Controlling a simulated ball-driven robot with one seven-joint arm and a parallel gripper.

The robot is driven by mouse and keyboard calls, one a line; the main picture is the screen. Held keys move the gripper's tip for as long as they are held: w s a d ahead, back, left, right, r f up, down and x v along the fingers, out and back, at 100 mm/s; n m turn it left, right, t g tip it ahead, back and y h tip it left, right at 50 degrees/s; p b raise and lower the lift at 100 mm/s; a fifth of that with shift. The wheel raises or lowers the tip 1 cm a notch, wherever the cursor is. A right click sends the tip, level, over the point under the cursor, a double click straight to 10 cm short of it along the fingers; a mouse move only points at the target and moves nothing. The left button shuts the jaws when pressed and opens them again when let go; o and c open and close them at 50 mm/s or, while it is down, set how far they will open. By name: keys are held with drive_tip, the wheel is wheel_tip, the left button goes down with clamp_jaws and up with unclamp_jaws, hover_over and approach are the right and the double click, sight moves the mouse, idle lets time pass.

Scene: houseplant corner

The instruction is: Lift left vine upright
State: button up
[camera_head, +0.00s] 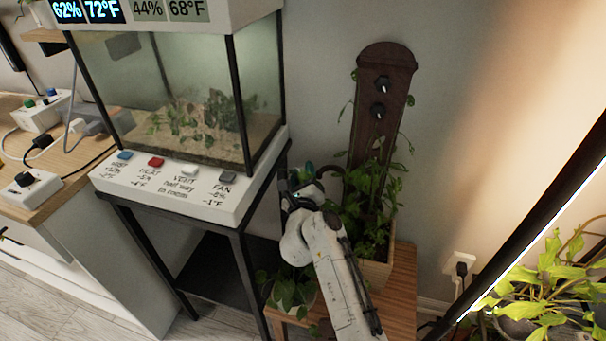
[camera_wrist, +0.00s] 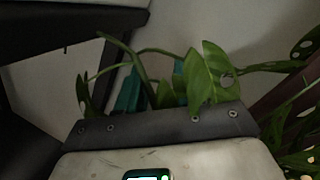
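A leafy green plant (camera_head: 372,215) grows in a wooden planter (camera_head: 377,272) beneath a tall dark brown board (camera_head: 378,130) with two black knobs. Its left side is partly hidden behind my arm, so I cannot tell which stem is the left vine. My gripper (camera_head: 305,174) is left of the plant, by the terrarium stand. In the wrist view, the teal fingers of my gripper (camera_wrist: 155,88) stand apart. A green vine stem (camera_wrist: 137,62) arches down between them, and a broad leaf (camera_wrist: 207,75) covers part of the right finger. I see no firm hold on the stem.
The terrarium (camera_head: 180,100) on its black-legged stand (camera_head: 245,270) is close on the left. A small potted plant (camera_head: 290,292) sits low beside my arm on the wooden bench (camera_head: 402,300). A wall outlet (camera_head: 459,265) and another plant (camera_head: 545,290) are at right.

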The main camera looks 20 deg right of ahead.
drive_tip(key=p+v, duration=0.2)
drive_tip(key=v, duration=0.8)
drive_tip(key=shift+s+a, duration=0.15)
drive_tip(key=shift+s, duration=0.1)
